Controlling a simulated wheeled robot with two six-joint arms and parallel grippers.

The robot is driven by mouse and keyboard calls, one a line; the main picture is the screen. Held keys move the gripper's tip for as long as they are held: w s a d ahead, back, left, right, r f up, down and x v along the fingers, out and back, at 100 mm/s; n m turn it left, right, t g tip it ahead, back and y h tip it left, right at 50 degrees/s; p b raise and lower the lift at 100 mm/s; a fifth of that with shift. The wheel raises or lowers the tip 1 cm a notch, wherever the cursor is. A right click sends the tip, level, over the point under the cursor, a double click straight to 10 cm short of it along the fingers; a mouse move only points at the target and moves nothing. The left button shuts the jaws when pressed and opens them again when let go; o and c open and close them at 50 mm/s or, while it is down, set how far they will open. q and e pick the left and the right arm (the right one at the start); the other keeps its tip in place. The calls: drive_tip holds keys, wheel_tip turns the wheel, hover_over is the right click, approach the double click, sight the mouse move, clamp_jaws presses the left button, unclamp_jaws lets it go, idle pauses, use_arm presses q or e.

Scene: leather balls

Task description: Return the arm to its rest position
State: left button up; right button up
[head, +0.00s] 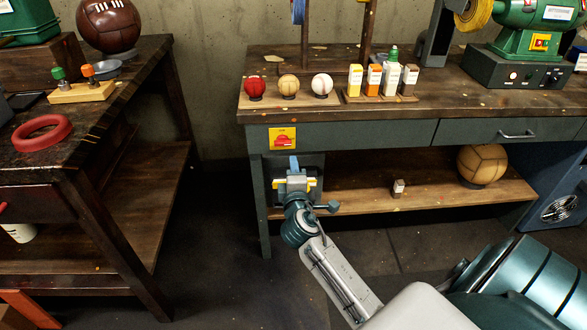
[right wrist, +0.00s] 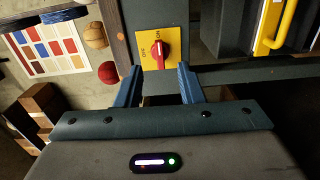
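My right arm (head: 335,275) reaches in from the lower right of the head view. Its gripper (head: 293,165) is just below and in front of the yellow switch plate (head: 274,134) on the front of the back workbench. In the right wrist view, the two blue fingers (right wrist: 159,78) stand apart with nothing between their tips. The switch's red knob (right wrist: 158,49) shows beyond the fingertips, framed by the gap. The fingers appear clear of the knob. My left gripper is not in view.
The back workbench (head: 340,121) holds several small balls, bottles and a green grinder (head: 530,45). Its lower shelf holds a tan ball (head: 482,165). A left table (head: 25,145) carries a red ring (head: 42,134) and brown ball (head: 108,24). Open floor (head: 215,240) lies between.

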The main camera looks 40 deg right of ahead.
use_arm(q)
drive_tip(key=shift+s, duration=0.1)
